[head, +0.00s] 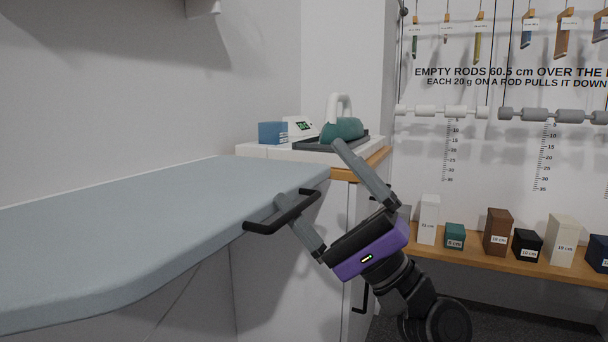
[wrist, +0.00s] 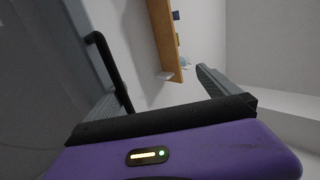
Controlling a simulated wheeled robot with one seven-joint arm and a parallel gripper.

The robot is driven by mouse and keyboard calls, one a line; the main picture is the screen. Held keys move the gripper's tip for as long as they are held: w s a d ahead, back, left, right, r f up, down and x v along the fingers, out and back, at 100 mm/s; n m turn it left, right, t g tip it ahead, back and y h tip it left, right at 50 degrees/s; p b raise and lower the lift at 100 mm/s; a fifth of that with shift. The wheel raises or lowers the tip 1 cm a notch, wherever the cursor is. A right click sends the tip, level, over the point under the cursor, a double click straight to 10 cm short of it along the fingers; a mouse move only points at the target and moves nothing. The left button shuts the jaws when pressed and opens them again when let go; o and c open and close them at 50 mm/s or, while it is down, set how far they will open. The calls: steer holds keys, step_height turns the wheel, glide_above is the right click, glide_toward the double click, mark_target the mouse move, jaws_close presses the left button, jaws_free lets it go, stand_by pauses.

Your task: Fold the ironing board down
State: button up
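The ironing board (head: 130,225) has a grey-blue padded top and lies level, reaching in from the left along the wall. A black bar handle (head: 262,226) sticks out from its right end; it also shows in the wrist view (wrist: 107,62). My gripper (head: 309,172) is open, with its fingers spread wide at the handle. One grey finger crosses the bar in the head view; I cannot tell whether it touches. The other finger stands apart, up and to the right. Nothing is visibly held between the fingers. The underside of the board is hidden.
A wooden shelf (head: 480,258) with several labelled blocks is at right, below hanging rods. Dark floor shows at lower right.

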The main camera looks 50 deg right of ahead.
steer(key=shift+v, duration=1.15)
steer(key=shift+w+a+r, duration=0.15)
steer(key=shift+w+r, duration=0.2)
steer(key=shift+w, duration=0.2)
steer(key=shift+f+b, duration=0.55)
steer(key=shift+b, duration=0.25)
steer(key=shift+c, duration=0.3)
steer(key=shift+s+f, duration=0.15)
steer(key=shift+f, duration=0.1)
steer(key=c, duration=0.4)
steer(key=shift+s+f+b, duration=0.2)
steer(key=shift+f+b, duration=0.15)
steer(key=shift+b, duration=0.3)
steer(key=c, duration=0.3)
steer(key=shift+s+d+f, duration=0.2)
steer(key=shift+d+f, duration=0.05)
steer(key=shift+f, duration=0.45)
steer(key=shift+c, duration=0.2)
steer(key=shift+s+f, duration=0.2)
steer(key=shift+f, duration=2)
steer(key=shift+c, duration=0.2)
